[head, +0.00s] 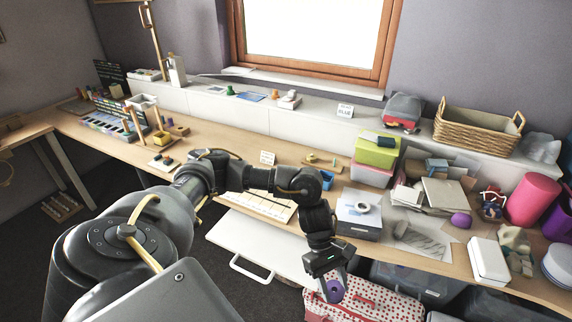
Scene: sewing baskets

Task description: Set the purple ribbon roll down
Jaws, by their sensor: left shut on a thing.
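The purple ribbon roll (335,291) is between the fingers of my left gripper (333,288), with its round hole showing. My left gripper is shut on it and points down. In the picture, the roll is in front of the table's near edge, over the area by a red-and-white dotted box (376,304). I cannot tell how high above that box the roll is. My right gripper is not in view.
A wooden table (225,148) runs along the wall. A white box with a tape roll (358,212), a purple ball (461,220), papers and a pink roll (533,199) crowd its right side. An open white drawer (258,243) juts out left of the gripper.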

